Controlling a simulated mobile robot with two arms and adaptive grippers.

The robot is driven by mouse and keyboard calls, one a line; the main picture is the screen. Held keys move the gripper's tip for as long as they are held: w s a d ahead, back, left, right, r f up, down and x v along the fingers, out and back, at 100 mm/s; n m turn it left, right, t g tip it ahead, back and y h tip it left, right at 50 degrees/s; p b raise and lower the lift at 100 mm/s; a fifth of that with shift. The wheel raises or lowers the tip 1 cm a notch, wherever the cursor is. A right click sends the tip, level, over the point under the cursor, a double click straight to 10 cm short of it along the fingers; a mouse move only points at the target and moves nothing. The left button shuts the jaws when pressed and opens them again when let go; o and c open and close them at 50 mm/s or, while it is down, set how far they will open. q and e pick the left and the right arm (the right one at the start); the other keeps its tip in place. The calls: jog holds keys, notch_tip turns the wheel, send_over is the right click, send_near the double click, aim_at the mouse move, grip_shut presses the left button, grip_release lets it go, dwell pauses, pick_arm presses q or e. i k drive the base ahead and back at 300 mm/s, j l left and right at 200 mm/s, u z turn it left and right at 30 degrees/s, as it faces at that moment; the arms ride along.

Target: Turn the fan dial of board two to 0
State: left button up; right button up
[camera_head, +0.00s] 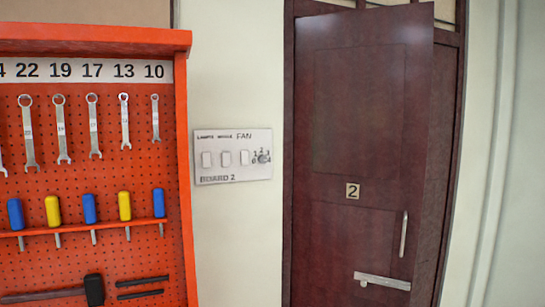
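Board two (233,175) is a pale switch plate on the wall in the head view, between the orange tool rack and the door. It reads "BOARD 2" at its lower left and "FAN" at the top. It has several white switches in a row. The fan dial (262,157) is a small grey knob at the board's right end, with small digits around it. Its setting is too small to tell. Neither of my grippers shows in the head view.
An orange pegboard rack (182,120) with wrenches and screwdrivers stands left of the board. A dark red door (360,140) marked "2", with a handle (404,234) and a bolt (382,281), is at the right. Bare wall (235,245) lies below the board.

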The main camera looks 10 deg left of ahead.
aim_at(262, 159)
jog(key=i+l, duration=0.15)
jog(key=i, duration=0.5)
jog(key=i+l+z, duration=0.1)
jog(key=i, duration=0.55)
jog(key=l, duration=0.1)
